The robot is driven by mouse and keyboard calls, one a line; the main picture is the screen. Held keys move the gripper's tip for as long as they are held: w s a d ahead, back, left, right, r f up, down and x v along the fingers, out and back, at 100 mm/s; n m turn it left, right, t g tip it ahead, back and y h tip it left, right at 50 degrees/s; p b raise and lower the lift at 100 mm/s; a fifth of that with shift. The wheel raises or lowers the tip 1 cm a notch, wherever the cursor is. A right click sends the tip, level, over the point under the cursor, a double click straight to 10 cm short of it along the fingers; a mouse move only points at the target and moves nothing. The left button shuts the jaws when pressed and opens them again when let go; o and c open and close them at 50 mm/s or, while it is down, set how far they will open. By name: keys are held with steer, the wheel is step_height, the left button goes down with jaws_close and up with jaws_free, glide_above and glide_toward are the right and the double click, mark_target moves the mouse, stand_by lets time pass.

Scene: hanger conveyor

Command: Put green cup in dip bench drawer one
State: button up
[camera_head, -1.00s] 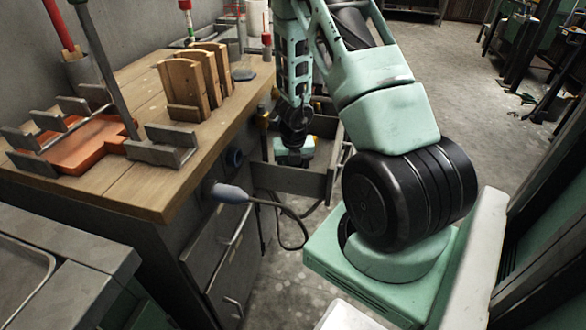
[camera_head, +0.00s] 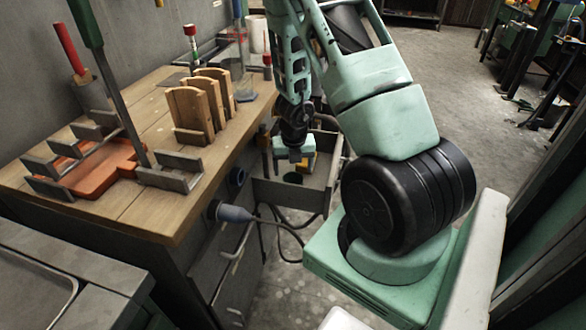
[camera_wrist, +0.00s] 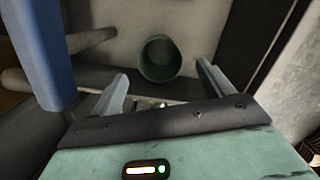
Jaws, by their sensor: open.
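The green cup (camera_wrist: 160,60) stands upright, mouth up, on the floor of the open drawer in the wrist view. In the head view the cup (camera_head: 293,178) shows as a small dark round shape inside the open dip bench drawer (camera_head: 288,196). My gripper (camera_wrist: 162,88) is open, its two fingers apart, with the cup beyond the fingertips and roughly between them; nothing is held. In the head view my gripper (camera_head: 294,160) is over the drawer, above the cup.
The wooden bench top (camera_head: 125,215) holds a wooden rack (camera_head: 195,110) and an orange tray (camera_head: 100,170). A blue-grey plug with a cable (camera_head: 232,212) sticks out of the bench front. A blue handle (camera_wrist: 38,50) is close at left in the wrist view. Open floor lies beyond.

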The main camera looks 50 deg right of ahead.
steer(key=shift+s+a+r+p, duration=0.15)
steer(key=shift+r+p, duration=0.45)
steer(key=shift+r, duration=0.6)
steer(key=shift+a+r+p, duration=0.1)
steer(key=shift+r+p, duration=0.5)
steer(key=shift+r, duration=0.55)
